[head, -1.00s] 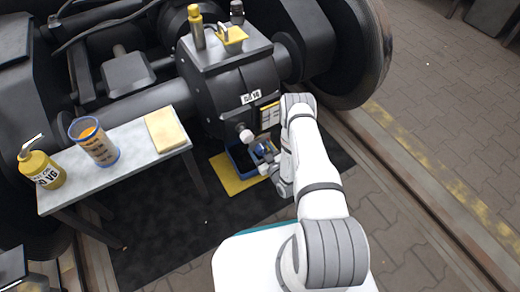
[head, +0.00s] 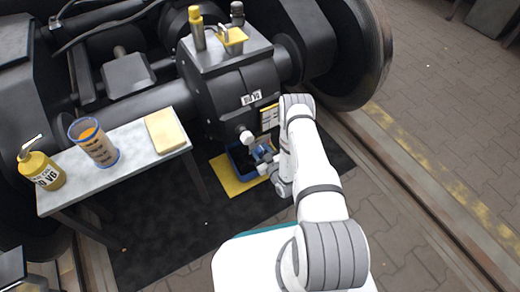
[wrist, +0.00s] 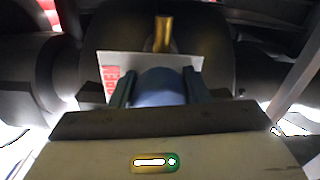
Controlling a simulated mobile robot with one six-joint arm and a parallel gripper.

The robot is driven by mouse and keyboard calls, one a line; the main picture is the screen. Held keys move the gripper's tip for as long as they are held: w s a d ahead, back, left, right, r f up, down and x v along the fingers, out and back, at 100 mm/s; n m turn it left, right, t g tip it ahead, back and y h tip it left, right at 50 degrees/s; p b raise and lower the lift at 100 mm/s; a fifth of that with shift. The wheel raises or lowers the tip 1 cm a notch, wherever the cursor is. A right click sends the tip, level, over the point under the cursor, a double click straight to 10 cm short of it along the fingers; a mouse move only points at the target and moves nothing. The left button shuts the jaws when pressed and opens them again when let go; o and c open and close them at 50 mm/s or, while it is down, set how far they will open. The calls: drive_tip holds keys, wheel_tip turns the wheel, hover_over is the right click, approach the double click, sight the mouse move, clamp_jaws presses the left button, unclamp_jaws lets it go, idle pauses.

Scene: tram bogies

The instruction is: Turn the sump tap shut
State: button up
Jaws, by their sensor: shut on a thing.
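In the wrist view, my gripper (wrist: 160,90) has its two fingers on either side of a rounded blue piece (wrist: 161,86), which looks like the handle of the sump tap. A brass stem (wrist: 163,34) stands behind it, in front of the dark housing. A pale plate with red lettering (wrist: 112,80) lies behind the fingers. In the head view, my gripper (head: 263,159) is low beside the black gearbox (head: 225,90), above the blue tray (head: 235,160). My arm partly hides this spot, and the tap's angle cannot be told.
The blue tray stands on a yellow mat (head: 226,178) under the gearbox. A wheel (head: 345,60) stands at the right. The dark floor mat in front is clear.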

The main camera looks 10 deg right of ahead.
drive_tip(key=shift+n, duration=0.7)
drive_tip(key=o, duration=1)
drive_tip(key=p+v, duration=0.3)
drive_tip(key=v, duration=0.4)
drive_tip(key=shift+s+d, duration=0.1)
drive_tip(key=shift+s, duration=0.25)
